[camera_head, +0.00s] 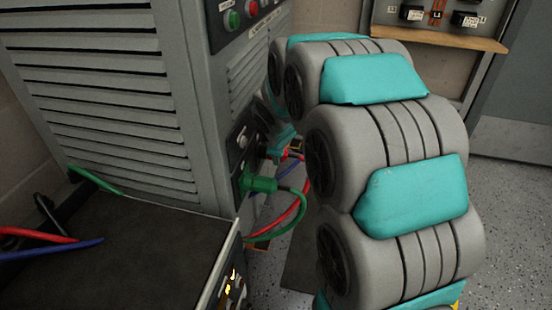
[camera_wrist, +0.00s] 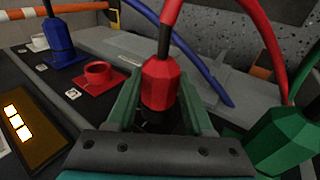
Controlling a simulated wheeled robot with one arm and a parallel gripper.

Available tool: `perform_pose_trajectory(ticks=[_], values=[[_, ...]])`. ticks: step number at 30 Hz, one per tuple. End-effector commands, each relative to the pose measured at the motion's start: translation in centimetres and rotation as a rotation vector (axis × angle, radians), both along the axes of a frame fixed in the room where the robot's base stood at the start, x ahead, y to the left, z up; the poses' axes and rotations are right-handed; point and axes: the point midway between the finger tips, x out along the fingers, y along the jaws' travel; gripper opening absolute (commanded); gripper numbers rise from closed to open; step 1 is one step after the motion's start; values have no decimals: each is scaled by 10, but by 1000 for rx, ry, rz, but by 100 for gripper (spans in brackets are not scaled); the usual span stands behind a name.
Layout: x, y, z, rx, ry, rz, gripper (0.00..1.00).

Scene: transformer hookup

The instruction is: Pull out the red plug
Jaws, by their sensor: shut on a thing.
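The red plug (camera_wrist: 158,84) stands between the two green fingers of my gripper (camera_wrist: 160,100) in the wrist view, and the gripper is shut on it. A red cable rises from the plug's top, and its dark lower end is partly hidden by my gripper. A red socket (camera_wrist: 99,78) is to the left of the plug, apart from it, with its round opening empty. In the head view, my gripper (camera_head: 284,150) is at the front panel of the grey cabinet (camera_head: 225,130), mostly hidden by my arm.
A blue plug (camera_wrist: 60,42) sits in its blue socket beyond the red one, near a white socket (camera_wrist: 39,42). A green plug (camera_wrist: 282,138) is close on the right; it also shows in the head view (camera_head: 261,184). Red, blue and green cables loop nearby. A dark-topped cart (camera_head: 130,250) stands in front.

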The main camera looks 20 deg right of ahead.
Motion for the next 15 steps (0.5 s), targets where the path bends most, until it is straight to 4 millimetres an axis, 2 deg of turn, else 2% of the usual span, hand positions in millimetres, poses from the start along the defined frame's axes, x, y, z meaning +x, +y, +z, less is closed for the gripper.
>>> perform_pose_trajectory(ticks=[13,14,15], values=[[-1,0,-1,-14,-20,-3,0],[-1,0,-1,-14,-20,-3,54],[-1,0,-1,-14,-20,-3,59]])
